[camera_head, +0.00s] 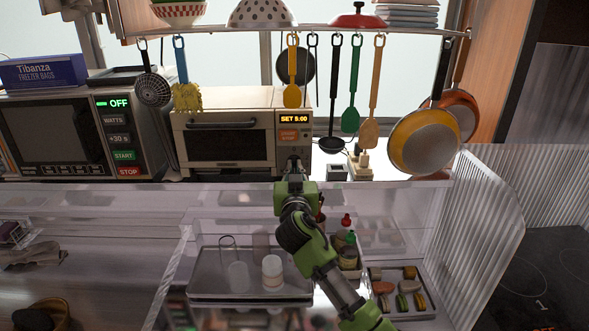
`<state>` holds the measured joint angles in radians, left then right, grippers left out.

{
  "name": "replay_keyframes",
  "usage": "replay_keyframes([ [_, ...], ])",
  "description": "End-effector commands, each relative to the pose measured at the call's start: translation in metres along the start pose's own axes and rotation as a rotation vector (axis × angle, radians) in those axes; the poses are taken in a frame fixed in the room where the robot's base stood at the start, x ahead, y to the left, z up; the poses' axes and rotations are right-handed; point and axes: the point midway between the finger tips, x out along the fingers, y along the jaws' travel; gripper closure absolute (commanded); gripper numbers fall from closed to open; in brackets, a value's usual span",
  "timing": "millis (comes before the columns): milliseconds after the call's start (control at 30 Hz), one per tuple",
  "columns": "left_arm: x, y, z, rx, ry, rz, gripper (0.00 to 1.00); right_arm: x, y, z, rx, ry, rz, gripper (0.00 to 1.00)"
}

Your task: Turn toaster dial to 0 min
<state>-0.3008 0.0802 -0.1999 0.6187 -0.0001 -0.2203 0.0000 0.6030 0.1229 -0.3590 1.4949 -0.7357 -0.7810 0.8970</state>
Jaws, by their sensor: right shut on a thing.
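The toaster oven (222,150) stands on the back counter in the head view, its door closed. Its display (293,119) reads "SET 5:00", with an orange button (289,135) below. My right gripper (294,162) reaches up to the lower part of the control panel, below that button, where the dial is. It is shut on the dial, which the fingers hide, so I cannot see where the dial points. My left gripper is not in view.
A microwave (55,140) showing "OFF" stands to the left. Utensils and pans, such as a yellow pan (424,142), hang from a rail above. A clear panel and a tray (215,285) with containers lie below my right arm.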

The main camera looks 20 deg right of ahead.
Motion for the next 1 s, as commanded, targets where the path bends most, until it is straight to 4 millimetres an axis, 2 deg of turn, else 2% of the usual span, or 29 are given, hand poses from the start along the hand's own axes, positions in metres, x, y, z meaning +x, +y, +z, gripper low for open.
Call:
replay_keyframes([
  [367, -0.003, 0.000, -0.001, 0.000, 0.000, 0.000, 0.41, 0.000, -0.001, 0.001, -0.195, -0.002, 0.000, 1.00],
  [1000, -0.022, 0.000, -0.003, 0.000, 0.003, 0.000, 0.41, 0.000, -0.003, 0.001, -0.801, -0.004, -0.001, 1.00],
])
